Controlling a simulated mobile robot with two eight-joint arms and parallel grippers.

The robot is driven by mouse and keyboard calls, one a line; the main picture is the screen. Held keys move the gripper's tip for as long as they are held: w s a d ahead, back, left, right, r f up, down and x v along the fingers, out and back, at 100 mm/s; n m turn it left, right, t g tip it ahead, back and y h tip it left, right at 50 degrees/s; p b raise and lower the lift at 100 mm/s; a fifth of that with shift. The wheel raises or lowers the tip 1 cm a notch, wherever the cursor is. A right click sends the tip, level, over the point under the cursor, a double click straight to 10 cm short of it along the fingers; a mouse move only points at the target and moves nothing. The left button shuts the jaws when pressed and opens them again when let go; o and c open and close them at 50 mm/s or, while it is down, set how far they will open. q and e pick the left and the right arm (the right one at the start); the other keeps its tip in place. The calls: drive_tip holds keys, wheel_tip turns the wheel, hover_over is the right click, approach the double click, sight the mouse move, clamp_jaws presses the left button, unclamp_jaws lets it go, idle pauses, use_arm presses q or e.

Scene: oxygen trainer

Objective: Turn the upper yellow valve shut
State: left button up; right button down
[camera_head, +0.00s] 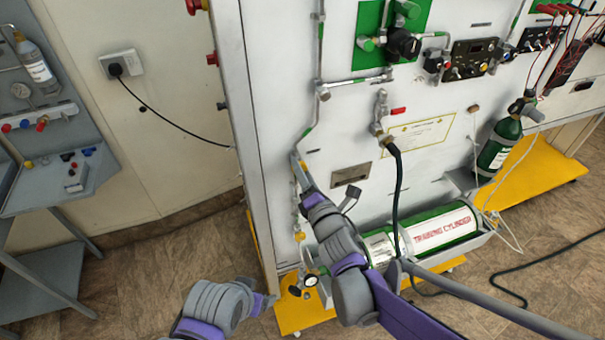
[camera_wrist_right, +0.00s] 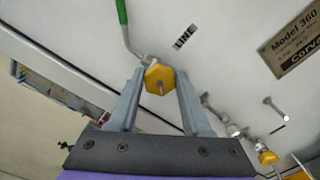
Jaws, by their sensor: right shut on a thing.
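The upper yellow valve (camera_wrist_right: 155,78) is a yellow hexagonal knob with a small metal stem at its centre, on a pipe against the white panel. In the right wrist view my right gripper (camera_wrist_right: 158,74) has one finger on each side of it and is shut on it. In the head view my right gripper (camera_head: 297,160) reaches the pipe at the panel's left side and largely hides this valve. A lower yellow valve (camera_head: 299,236) sits further down; it also shows in the right wrist view (camera_wrist_right: 267,158). My left gripper (camera_head: 264,301) is low, apart from the panel; its jaw state is unclear.
A green and white training cylinder (camera_head: 440,231) lies at the panel's foot, with a gauge (camera_head: 310,280) to its left. A black hose (camera_head: 398,190) hangs right of my right arm. A blue-grey bench (camera_head: 45,190) stands at left. Floor between bench and panel is clear.

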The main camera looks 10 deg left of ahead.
drive_tip(key=shift+s+a+f+m+b, duration=0.15)
drive_tip(key=shift+m+b, duration=3.25)
drive_tip(key=shift+m, duration=3.5)
drive_tip(key=shift+w+f+m+b, duration=0.1)
drive_tip(key=shift+m+b, duration=3.25)
drive_tip(key=shift+m, duration=3.55)
drive_tip(key=shift+c, duration=1.8)
unclamp_jaws()
drive_tip(key=shift+s, duration=0.1)
